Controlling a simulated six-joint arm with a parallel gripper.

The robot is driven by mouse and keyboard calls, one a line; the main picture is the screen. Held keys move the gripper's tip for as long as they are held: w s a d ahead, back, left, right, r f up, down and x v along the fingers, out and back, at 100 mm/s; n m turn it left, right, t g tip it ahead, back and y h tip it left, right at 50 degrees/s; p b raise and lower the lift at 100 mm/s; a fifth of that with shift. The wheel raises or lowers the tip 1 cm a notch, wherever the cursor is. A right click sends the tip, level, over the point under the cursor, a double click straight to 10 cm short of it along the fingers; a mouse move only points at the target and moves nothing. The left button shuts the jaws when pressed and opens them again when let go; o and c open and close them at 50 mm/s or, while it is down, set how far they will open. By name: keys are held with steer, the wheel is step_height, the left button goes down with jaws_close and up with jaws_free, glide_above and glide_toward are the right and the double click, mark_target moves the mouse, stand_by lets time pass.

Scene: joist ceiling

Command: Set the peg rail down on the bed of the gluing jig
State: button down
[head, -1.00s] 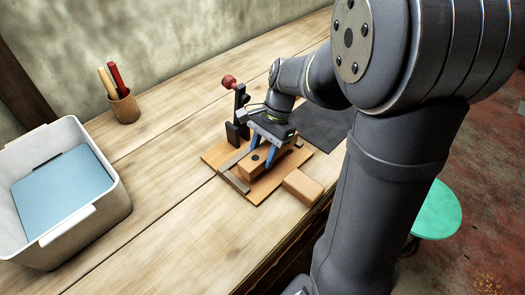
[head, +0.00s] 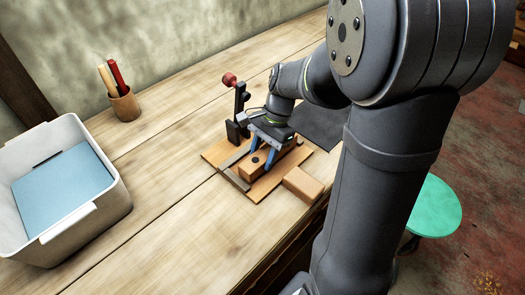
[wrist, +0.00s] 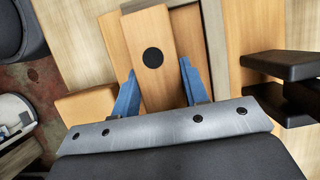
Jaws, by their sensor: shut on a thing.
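The peg rail (head: 266,158) is a light wooden bar with a dark round spot near one end. It also shows in the wrist view (wrist: 153,30), between two blue fingers. My gripper (head: 262,153) is shut on the rail, its fingers on either side in the wrist view (wrist: 158,66). The gluing jig (head: 262,191) is a flat wooden board with a grey stop strip and a dark upright clamp with a red knob. The rail lies over the jig's bed, very low. I cannot tell whether it touches. My gripper hides the rail's far part.
A wooden block (head: 303,184) is at the jig's front right. The dark clamp (head: 239,115) stands close behind my gripper. A dark mat (head: 322,124) lies to the right. A white bin (head: 120,205) and a pencil cup (head: 125,107) stand left, with bare bench between.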

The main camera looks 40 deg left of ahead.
steer(key=shift+f, duration=0.45)
stand_by(0.6)
steer(key=c, duration=0.7)
jaws_free()
steer(key=shift+c, duration=0.2)
steer(key=v, duration=1.7)
steer(key=shift+w+r, duration=0.15)
steer(key=x, duration=1.7)
steer(key=shift+f, duration=0.2)
steer(key=shift+r, duration=0.15)
